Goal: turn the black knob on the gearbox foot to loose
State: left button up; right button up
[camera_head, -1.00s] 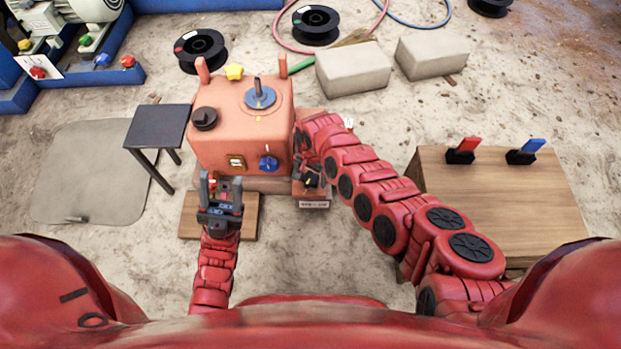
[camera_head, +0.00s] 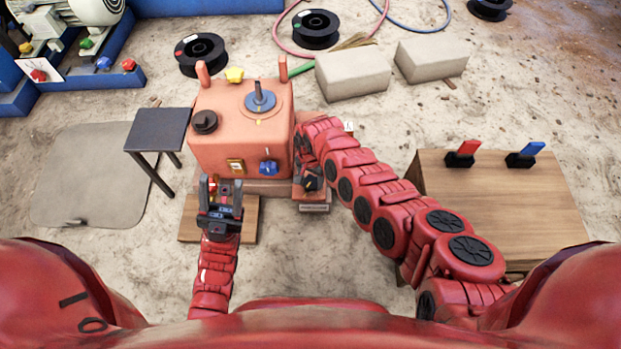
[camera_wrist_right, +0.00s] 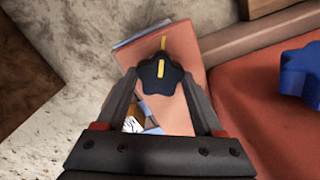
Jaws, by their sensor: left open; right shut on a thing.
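The salmon-coloured gearbox (camera_head: 225,150) stands in the middle left of the head view. The black knob (camera_wrist_right: 160,74) sits on its foot and has a yellow pointer line; in the right wrist view the line points up the picture. My right gripper (camera_wrist_right: 162,82) has its fingers on either side of the knob and is shut on it. In the head view the right arm largely covers the foot (camera_head: 312,196), and the knob shows only as a dark patch. My left gripper (camera_head: 222,185) is open in front of the gearbox, above a wooden board (camera_head: 248,215).
A blue knob (camera_head: 268,167) is on the gearbox front. A black knob (camera_head: 204,121), a blue disc with a lever (camera_head: 260,98) and a yellow knob (camera_head: 235,75) are on top. A dark stool (camera_head: 158,130) stands left; a wooden table (camera_head: 490,205) with red and blue levers stands right.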

jog(key=shift+n+p, duration=0.3)
jog(key=shift+n, duration=1.8)
jog(key=n, duration=0.4)
jog(key=shift+d, duration=0.1)
jog(key=n, duration=0.9)
jog(key=shift+n+b, duration=0.4)
